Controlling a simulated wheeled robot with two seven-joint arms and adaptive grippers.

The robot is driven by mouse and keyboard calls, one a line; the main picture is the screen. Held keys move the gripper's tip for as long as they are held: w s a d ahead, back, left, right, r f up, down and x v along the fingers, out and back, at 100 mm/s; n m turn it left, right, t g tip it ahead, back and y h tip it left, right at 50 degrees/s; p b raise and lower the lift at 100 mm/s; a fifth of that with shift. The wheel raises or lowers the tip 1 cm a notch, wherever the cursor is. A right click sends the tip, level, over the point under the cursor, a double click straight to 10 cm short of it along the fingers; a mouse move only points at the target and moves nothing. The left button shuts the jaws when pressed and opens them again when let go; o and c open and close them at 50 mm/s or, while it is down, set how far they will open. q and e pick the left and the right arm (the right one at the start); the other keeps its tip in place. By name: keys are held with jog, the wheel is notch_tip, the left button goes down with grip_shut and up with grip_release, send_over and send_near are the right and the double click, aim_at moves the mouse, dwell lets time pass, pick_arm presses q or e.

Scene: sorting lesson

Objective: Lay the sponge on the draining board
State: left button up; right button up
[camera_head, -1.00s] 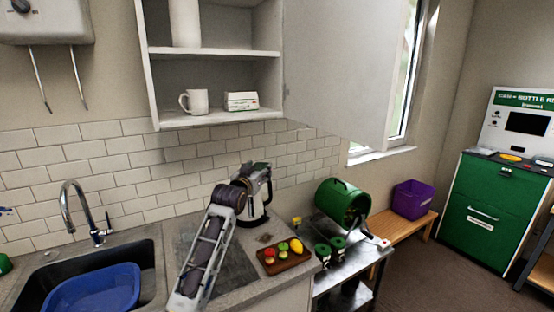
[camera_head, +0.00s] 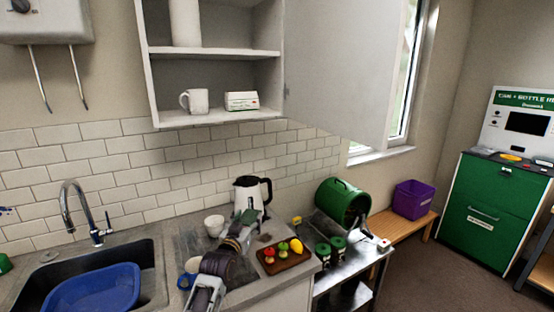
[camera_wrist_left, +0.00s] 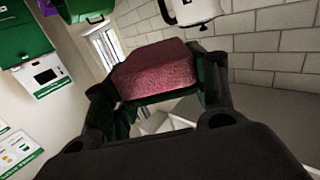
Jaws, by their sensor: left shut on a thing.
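The sponge (camera_wrist_left: 155,70), pinkish red with a dark green layer beneath, sits between the fingers of my left gripper (camera_wrist_left: 160,92) in the left wrist view. My left gripper (camera_head: 243,222) is shut on it. In the head view the gripper is in front of the kettle, over the right part of the counter, and the sponge is hard to make out. The grey draining board (camera_head: 188,242) lies right of the sink, partly hidden by my left arm. My right gripper is not in view.
A white kettle (camera_head: 250,192) stands just behind my gripper. A white cup (camera_head: 214,226) and a white bowl (camera_head: 193,265) stand left of my arm. A wooden tray (camera_head: 284,262) of small fruits is to the right. A blue basin (camera_head: 92,290) sits in the sink.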

pick_arm(q)
jog(key=s+a+f+n+y, duration=0.1)
jog(key=s+a+f+y, duration=0.1)
jog(key=s+a+f, duration=0.4)
jog(key=s+a+f+n+y, duration=0.1)
jog(key=s+a+f, duration=0.4)
jog(key=s+f, duration=0.6)
jog(key=s+y, duration=0.1)
jog(key=s, duration=0.6)
jog(key=shift+s+a+f+n, duration=0.3)
jog(key=shift+s+a+f, duration=0.05)
jog(key=shift+f, duration=0.05)
